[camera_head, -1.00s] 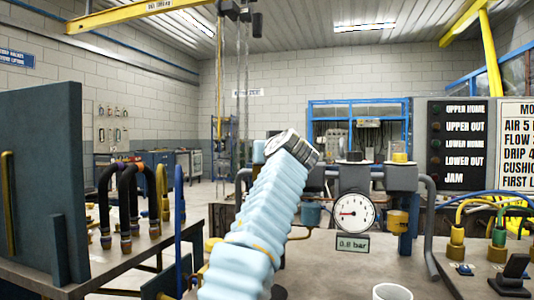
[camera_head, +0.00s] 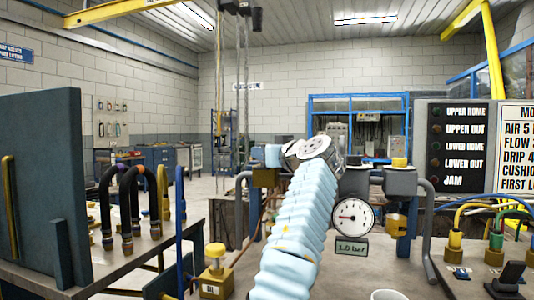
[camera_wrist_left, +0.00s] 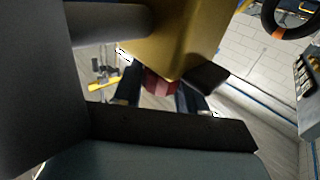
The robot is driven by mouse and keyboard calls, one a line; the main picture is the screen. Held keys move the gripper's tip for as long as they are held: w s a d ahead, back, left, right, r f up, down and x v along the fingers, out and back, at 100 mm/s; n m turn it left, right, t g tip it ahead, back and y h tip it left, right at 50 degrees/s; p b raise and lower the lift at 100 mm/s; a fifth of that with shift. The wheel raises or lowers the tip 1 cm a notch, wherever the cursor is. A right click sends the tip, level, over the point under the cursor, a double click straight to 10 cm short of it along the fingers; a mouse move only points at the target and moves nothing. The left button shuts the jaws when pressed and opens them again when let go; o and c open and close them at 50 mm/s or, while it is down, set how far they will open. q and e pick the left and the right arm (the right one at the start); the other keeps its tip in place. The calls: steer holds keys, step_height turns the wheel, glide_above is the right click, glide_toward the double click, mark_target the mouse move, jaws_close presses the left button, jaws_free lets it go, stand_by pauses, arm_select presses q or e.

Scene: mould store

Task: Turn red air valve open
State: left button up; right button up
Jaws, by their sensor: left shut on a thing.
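The red valve handle (camera_wrist_left: 158,84) shows as a small red piece under a yellow body (camera_wrist_left: 178,40) in the left wrist view. My left gripper (camera_wrist_left: 161,92) has its dark fingers on either side of this red piece and is shut on it. In the head view my blue-sleeved left arm reaches to the pipework, and its wrist hides the fingers and the valve. The round gauge (camera_head: 352,217) stands right of the arm, above a display (camera_head: 351,247) reading 1.0 bar. My right gripper is in neither view.
A grey pipe assembly (camera_head: 386,181) with yellow fittings is beside my wrist. A yellow-topped fitting (camera_head: 215,259) stands left of the arm. Looped black hoses (camera_head: 126,205) stand on the left bench, and a lamp panel (camera_head: 462,146) is at right. A white cup (camera_head: 386,294) is at the bottom edge.

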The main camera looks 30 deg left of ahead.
arm_select(q)
steer(key=o, duration=0.9)
steer(key=b+v, duration=0.4)
steer(key=v, duration=1)
steer(key=shift+w+b, duration=0.1)
steer(key=shift+b, duration=0.2)
steer(key=shift+f, duration=0.1)
